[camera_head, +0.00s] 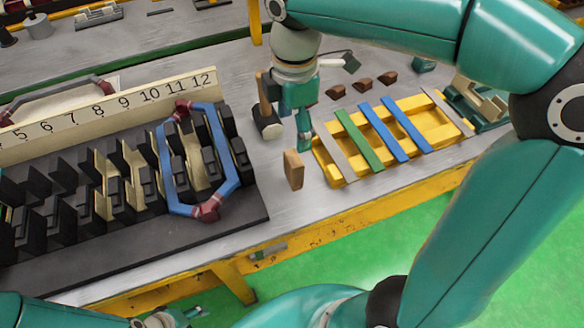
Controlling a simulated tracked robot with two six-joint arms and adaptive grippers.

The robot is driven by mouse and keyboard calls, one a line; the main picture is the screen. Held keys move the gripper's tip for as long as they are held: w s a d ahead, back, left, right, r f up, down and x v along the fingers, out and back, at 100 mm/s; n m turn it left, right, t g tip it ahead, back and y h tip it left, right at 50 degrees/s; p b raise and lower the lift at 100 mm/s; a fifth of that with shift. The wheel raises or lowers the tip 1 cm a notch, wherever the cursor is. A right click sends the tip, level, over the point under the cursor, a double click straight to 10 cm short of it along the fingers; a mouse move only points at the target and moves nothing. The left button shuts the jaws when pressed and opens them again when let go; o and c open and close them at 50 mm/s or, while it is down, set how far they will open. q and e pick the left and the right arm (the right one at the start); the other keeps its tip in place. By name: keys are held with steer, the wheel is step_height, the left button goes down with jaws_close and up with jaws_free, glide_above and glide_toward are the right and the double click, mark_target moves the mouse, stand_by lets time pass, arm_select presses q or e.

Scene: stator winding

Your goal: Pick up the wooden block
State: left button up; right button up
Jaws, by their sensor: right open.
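The wooden block (293,170) is a small light-brown piece standing upright on the grey bench, between the black slotted stator and the yellow rack. My right gripper (304,138) points down just above the block and a little to its right in the picture. It is open and looks empty. Its fingers overlap in this view, so the exact gap to the block is unclear. At the bottom left edge, part of my left arm shows, with what looks like its gripper (183,316) mostly cut off by the frame.
A black-headed mallet (268,124) is close to the left of my right gripper. The yellow rack (330,165) with coloured strips is at right. The stator (250,222) carries a blue coil (166,160). Several brown wedges (363,84) lie behind. The bench's front edge is near the block.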

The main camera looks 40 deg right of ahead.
mark_target(293, 158)
step_height(293, 158, down, 11)
steer(key=shift+f, duration=0.1)
steer(key=shift+w, duration=0.1)
jaws_close()
stand_by(0.7)
